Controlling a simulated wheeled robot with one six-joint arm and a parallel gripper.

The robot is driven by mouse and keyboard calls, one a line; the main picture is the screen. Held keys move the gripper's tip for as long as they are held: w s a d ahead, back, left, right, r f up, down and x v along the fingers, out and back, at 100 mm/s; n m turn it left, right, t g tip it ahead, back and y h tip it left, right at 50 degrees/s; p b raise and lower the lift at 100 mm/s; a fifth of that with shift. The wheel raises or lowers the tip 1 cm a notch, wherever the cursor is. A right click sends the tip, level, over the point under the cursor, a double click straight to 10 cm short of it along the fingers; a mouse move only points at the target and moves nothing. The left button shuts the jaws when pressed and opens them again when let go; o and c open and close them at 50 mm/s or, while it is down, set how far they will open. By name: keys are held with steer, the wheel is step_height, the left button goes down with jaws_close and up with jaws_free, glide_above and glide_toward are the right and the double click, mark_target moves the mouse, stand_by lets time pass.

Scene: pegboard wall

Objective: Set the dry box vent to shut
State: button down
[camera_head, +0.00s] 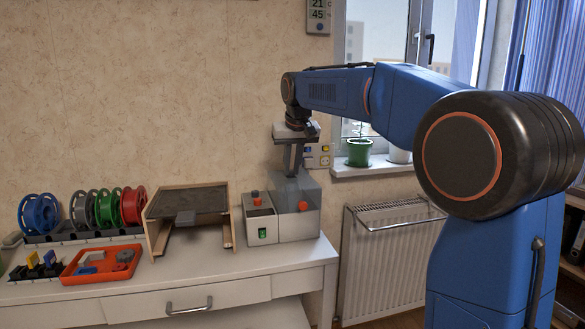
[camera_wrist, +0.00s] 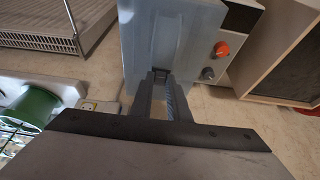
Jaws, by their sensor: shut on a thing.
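The dry box is the pale grey box (camera_head: 318,212) at the right end of the white table, with an orange-red knob (camera_head: 303,206) on its front. In the wrist view its grey face (camera_wrist: 140,38) has a long shallow groove. My gripper (camera_head: 293,174) points down at the top of the box. In the wrist view my gripper (camera_wrist: 162,78) is shut on a small dark tab at the end of the groove, which I take for the vent slider. The fingers hide most of the tab, so its exact setting cannot be read.
A smaller control box (camera_head: 261,222) with a red button and green switch stands close left. Further left are an open wooden box (camera_head: 160,238), an orange tray (camera_head: 75,276) and filament spools (camera_head: 108,208). A radiator (camera_head: 385,262) and a potted plant (camera_head: 359,152) are to the right.

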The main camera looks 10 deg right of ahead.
steer(key=shift+w+r, duration=0.1)
steer(key=shift+w, duration=0.8)
steer(key=c, duration=1.7)
jaws_free()
steer(key=v, duration=1.7)
steer(key=shift+s+r, duration=0.1)
